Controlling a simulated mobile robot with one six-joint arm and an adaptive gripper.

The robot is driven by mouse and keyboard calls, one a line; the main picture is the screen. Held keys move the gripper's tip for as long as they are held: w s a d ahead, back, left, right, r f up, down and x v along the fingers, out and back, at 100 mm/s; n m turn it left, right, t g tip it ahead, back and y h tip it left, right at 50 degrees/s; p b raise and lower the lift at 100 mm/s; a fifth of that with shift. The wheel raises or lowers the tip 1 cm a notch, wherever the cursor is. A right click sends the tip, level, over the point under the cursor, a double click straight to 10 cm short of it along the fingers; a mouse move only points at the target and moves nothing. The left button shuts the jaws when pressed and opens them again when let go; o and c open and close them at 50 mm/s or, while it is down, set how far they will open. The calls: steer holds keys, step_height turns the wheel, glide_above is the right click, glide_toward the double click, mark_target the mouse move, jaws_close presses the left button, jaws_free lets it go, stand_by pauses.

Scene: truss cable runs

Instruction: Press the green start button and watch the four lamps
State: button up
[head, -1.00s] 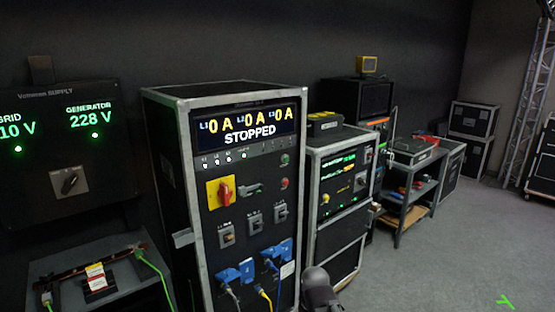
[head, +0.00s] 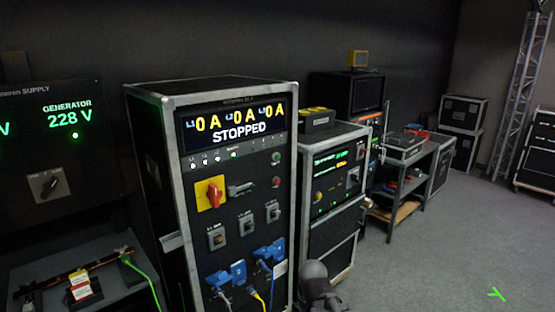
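The tall rack cabinet (head: 212,92) stands at the middle of the head view. Its display (head: 237,124) reads 0 A three times with STOPPED below. A small green button (head: 276,157) sits on the right of its front panel, above a red button (head: 276,182). A dark rounded piece of my arm shows at the bottom, in front of the cabinet's lower right corner. My gripper is not in view.
The cabinet front also bears a red and yellow rotary switch (head: 210,194), several breakers and blue plugs (head: 226,273). A supply panel (head: 45,150) reading 228 V is at left. A second rack (head: 330,190) and shelf cart (head: 400,190) stand right. Grey floor (head: 430,250) is open at right.

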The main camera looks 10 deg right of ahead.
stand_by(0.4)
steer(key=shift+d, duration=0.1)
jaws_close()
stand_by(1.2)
